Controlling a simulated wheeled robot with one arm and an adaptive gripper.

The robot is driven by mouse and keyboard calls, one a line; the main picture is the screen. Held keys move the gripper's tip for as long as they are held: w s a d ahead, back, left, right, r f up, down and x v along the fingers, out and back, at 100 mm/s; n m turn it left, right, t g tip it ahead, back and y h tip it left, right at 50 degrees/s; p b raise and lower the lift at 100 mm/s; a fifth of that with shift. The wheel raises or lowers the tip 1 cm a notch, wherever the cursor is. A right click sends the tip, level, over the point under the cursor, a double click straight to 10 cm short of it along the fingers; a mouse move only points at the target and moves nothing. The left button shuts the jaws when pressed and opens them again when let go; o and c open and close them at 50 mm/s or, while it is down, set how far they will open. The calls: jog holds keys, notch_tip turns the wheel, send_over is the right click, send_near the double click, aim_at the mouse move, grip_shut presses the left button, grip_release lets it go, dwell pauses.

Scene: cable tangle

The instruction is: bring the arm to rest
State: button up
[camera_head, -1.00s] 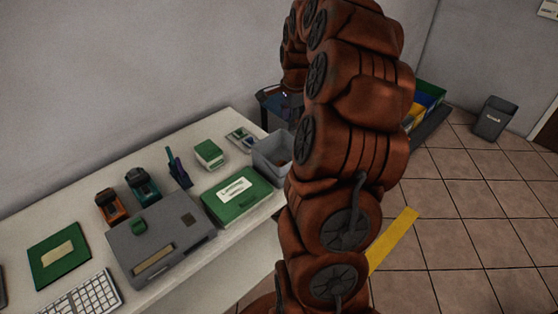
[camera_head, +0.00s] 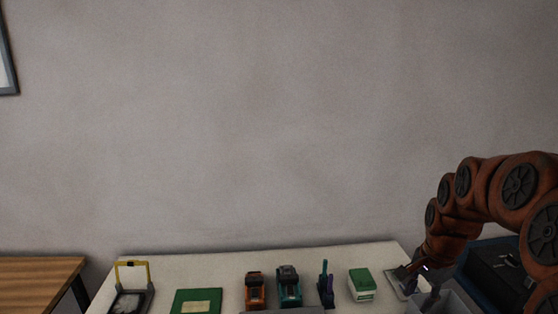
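My arm reaches in from the right edge of the head view as a chain of orange-brown links. It bends down to my gripper (camera_head: 420,283), at the right end of the white table (camera_head: 220,262). The gripper is small and dark here, close to a grey bin (camera_head: 455,302) and a small flat pale item (camera_head: 397,283). I cannot tell whether its fingers are open or shut, touch anything or hold anything.
On the table stand a green-and-white box (camera_head: 362,284), a dark upright holder (camera_head: 326,288), teal (camera_head: 288,286) and orange (camera_head: 255,291) devices, a green board (camera_head: 196,301) and a yellow-framed stand (camera_head: 131,290). A blue-black case (camera_head: 500,268) lies right, a wooden table (camera_head: 38,284) left.

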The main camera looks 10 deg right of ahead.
jog(key=s+a+n+g, duration=0.2)
jog(key=s+a+n, duration=0.6)
jog(key=s+a, duration=0.45)
jog(key=s+a+f+n+g, duration=0.1)
jog(key=s+a+n, duration=0.5)
jog(key=s, duration=0.5)
jog(key=shift+s+a+f, duration=0.15)
jog(key=shift+s+f, duration=0.15)
